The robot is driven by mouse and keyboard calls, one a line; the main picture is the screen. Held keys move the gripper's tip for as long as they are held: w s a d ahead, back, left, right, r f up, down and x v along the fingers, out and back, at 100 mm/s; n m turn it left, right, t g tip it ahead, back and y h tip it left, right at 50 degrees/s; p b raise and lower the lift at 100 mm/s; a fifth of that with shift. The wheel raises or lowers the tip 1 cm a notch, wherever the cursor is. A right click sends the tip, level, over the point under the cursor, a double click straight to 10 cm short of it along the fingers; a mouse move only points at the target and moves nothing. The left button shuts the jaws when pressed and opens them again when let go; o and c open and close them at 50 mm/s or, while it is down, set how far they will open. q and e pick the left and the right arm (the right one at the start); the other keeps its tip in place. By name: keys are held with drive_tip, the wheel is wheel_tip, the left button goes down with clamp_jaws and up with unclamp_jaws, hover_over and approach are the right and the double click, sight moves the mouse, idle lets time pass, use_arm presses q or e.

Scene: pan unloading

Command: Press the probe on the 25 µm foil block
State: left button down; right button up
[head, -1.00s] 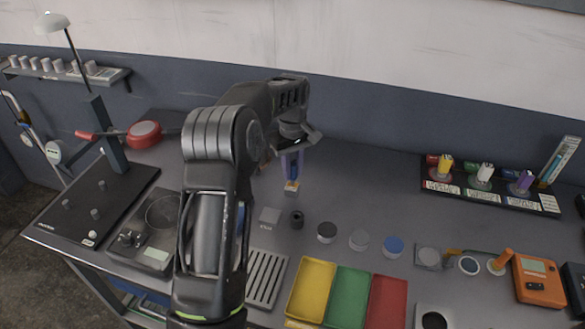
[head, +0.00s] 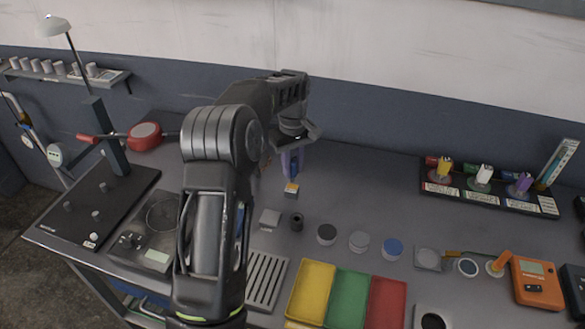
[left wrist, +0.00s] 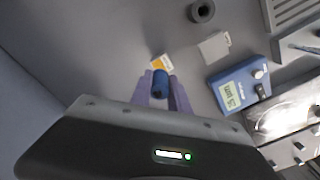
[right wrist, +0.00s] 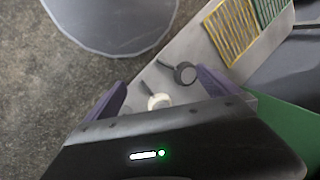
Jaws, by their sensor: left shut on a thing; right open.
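My left gripper (head: 291,163) is shut on a small blue cylindrical probe (left wrist: 160,84), held between its purple fingers. A small block with a yellow and white top (head: 291,189) sits on the bench just below the fingers. In the left wrist view this block (left wrist: 162,63) shows right beyond the probe tip; I cannot tell whether they touch. Its label is too small to read. A plain grey block (head: 270,218) lies nearer the front; it also shows in the left wrist view (left wrist: 215,46). A blue gauge with a lit display (left wrist: 238,94) lies beside it. My right gripper (right wrist: 162,92) is open and empty.
A dark ring (head: 297,221) stands beside the grey block. Several round pieces run to the right. Yellow (head: 311,289), green (head: 346,298) and red (head: 386,304) trays lie at the front. An orange meter (head: 538,283) is at right. The back middle of the bench is clear.

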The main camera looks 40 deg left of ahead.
sight(293, 161)
use_arm(q)
drive_tip(key=shift+r, duration=1.55)
